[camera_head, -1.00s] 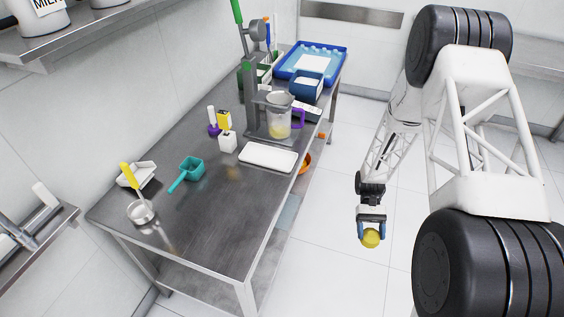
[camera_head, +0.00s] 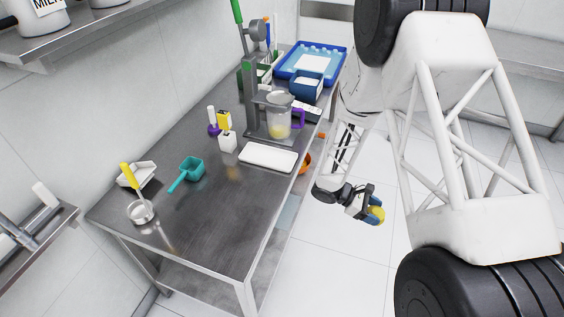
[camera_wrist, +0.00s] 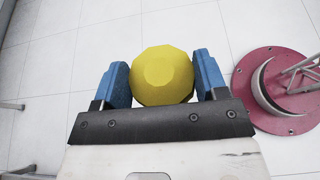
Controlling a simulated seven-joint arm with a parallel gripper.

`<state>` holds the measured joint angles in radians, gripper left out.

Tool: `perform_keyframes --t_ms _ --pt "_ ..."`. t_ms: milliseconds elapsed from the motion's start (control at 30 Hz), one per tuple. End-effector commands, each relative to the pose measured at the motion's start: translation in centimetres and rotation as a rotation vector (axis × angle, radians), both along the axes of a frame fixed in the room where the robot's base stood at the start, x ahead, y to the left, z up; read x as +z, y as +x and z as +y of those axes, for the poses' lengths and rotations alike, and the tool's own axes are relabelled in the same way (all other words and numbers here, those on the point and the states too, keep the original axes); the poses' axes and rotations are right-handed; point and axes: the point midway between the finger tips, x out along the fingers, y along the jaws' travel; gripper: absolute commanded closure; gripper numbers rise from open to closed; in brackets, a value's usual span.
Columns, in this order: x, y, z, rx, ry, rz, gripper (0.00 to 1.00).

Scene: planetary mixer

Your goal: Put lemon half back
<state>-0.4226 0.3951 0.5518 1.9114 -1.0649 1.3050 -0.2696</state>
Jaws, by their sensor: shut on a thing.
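The yellow lemon half (camera_head: 376,211) is held in my gripper (camera_head: 374,209), out over the floor to the right of the steel table. In the wrist view the lemon half (camera_wrist: 162,75) sits between the two blue fingers of my gripper (camera_wrist: 164,80), which touch it on both sides. Its rounded yellow side faces the wrist camera, and its cut face is hidden. My gripper is apart from the table and all things on it.
The steel table (camera_head: 215,217) bears a press stand with a clear jug (camera_head: 278,124), a white tray (camera_head: 268,157), a teal scoop (camera_head: 190,170), a small steel pot (camera_head: 141,211) and a blue tray (camera_head: 312,62). An orange bowl (camera_head: 306,162) shows at the table's right edge.

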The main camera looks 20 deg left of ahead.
Motion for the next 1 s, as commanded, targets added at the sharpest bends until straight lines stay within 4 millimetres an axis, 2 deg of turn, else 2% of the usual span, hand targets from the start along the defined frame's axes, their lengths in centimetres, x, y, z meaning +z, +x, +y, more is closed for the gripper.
perform_keyframes --t_ms 500,733,1000 --pt "4.1 2.5 6.8 0.650 0.001 -0.001 0.61" --pt "5.8 2.7 10.8 0.924 0.002 -0.002 0.61" --pt "7.4 1.9 15.9 1.231 0.000 0.000 0.61"
